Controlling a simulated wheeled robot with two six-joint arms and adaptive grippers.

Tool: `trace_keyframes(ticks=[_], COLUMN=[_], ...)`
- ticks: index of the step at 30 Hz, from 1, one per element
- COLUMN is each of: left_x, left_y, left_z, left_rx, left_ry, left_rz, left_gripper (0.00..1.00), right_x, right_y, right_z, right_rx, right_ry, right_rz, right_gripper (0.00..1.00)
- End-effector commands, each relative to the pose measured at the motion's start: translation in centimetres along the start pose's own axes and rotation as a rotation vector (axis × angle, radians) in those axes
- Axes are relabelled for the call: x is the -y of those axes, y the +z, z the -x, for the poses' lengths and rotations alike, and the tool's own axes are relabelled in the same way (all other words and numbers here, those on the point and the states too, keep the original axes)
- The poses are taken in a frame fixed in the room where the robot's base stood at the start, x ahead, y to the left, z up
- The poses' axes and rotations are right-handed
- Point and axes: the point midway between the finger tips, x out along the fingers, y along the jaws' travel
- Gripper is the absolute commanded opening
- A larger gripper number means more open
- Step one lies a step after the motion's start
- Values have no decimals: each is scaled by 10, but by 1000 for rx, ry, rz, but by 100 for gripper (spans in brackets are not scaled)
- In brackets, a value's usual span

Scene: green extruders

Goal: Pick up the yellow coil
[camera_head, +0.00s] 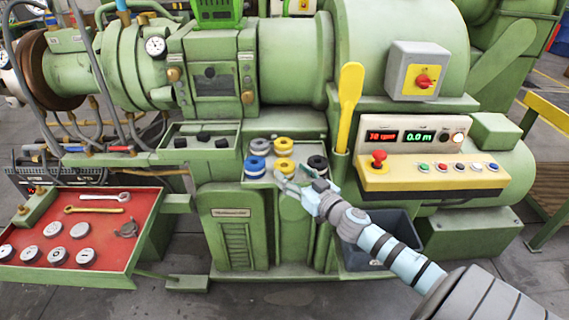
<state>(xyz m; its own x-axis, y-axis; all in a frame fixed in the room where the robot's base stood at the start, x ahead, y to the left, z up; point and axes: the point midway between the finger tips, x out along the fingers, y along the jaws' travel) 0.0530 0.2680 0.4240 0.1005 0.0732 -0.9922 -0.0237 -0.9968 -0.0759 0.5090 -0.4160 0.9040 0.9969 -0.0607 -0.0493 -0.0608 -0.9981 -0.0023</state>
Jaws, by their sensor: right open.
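Two yellow coils stand in a small green tray (271,180) on the machine's front. The rear yellow coil (284,145) shows whole. The front yellow coil (285,166) lies just behind my right gripper (293,175), whose fingertip partly overlaps its lower edge in the picture. My right gripper is open, with its fingers spread toward the tray's front, and nothing shows between them. I cannot tell whether it touches the coil. My left gripper is not in view.
A grey coil (260,146), a blue coil (255,167) and a black coil (318,163) share the tray. A yellow lever (349,95) rises to its right, beside a control panel (425,168). A red tray (92,228) with wrenches and discs stands at left.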

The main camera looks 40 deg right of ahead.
Motion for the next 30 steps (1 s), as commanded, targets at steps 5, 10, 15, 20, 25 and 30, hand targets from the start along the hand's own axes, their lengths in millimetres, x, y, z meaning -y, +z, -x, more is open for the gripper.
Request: trace_keyframes(ticks=[5, 10, 15, 20, 25, 30], left_x=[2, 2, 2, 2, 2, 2], left_y=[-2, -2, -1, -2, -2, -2], left_z=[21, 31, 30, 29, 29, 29], left_rx=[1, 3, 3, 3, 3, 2], left_ry=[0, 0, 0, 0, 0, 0], left_rz=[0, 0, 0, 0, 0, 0], left_gripper=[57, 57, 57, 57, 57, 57], right_x=[-1, -4, -3, -3, -3, -3], right_y=[-4, 0, 4, 4, 4, 4], right_z=[-16, -47, -55, -54, -54, -54], right_rx=[0, 1, 3, 3, 2, 2], right_ry=[3, 3, 0, 0, 0, 0], right_rz=[-3, -4, 1, 2, 2, 2], right_gripper=[60, 60, 60, 52, 25, 18])
